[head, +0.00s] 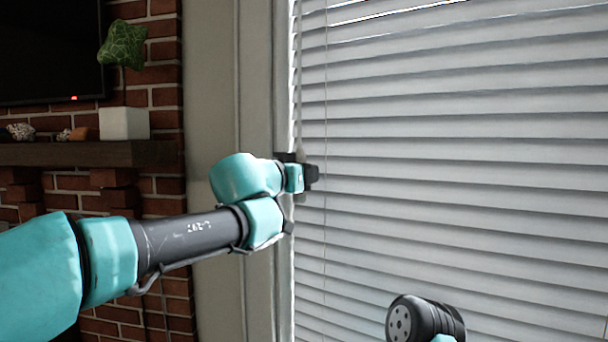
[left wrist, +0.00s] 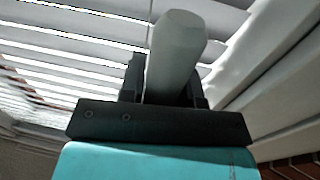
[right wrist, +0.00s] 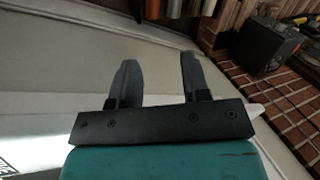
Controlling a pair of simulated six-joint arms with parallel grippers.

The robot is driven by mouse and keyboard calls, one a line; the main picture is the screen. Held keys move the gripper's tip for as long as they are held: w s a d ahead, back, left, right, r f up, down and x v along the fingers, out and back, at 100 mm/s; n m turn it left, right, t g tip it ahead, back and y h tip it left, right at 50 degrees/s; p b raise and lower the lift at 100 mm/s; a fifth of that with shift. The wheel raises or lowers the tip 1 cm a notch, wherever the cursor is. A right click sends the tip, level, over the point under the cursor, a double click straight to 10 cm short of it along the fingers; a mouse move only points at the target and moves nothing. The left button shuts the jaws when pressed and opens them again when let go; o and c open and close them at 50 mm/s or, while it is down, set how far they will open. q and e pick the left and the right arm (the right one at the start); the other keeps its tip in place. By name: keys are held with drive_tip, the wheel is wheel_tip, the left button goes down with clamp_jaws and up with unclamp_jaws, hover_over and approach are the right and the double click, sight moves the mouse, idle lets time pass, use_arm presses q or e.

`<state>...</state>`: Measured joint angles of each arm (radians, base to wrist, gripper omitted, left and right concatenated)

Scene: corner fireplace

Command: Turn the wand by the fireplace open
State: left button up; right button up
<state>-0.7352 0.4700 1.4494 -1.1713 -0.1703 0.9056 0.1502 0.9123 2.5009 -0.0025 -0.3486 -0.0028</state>
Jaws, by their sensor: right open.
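The wand (head: 301,120) is a thin pale rod hanging in front of the left edge of the white window blind (head: 450,150). My left gripper (head: 308,173) is at the wand's lower part. In the left wrist view the wand (left wrist: 174,55) stands large and pale between the dark fingers of my left gripper (left wrist: 168,85), which looks shut on it; the wand partly hides the fingers. The blind's slats lie tilted and overlapping, with bright gaps near the top. My right gripper (right wrist: 157,80) is open and empty in the right wrist view.
A brick wall with a wooden mantel (head: 80,153) is at the left, holding a white planter (head: 124,123). A dark screen (head: 45,50) hangs above. A pale window frame (head: 235,100) stands beside the blind. The right wrist view shows a dark box (right wrist: 265,45) on bricks.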

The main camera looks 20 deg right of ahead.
use_arm(q)
drive_tip(key=c, duration=0.4)
drive_tip(key=shift+c, duration=0.2)
drive_tip(key=shift+s+m+g+h, duration=0.1)
drive_tip(key=shift+m+g+h, duration=0.9)
drive_tip(key=shift+g, duration=0.5)
drive_tip(key=shift+s+d+m+g+h, duration=0.1)
drive_tip(key=shift+s+m+g, duration=0.1)
drive_tip(key=shift+m+g, duration=1.7)
drive_tip(key=shift+s+a+m+g+h, duration=0.15)
drive_tip(key=shift+m+g, duration=1)
drive_tip(key=shift+g, duration=1.5)
drive_tip(key=shift+s+d+m+g+h, duration=0.15)
drive_tip(key=shift+s+m+g, duration=0.1)
drive_tip(key=shift+m+g, duration=1.65)
drive_tip(key=shift+s+g+y, duration=0.15)
drive_tip(key=shift+g+y, duration=0.25)
drive_tip(key=shift+g, duration=0.75)
drive_tip(key=o, duration=0.9)
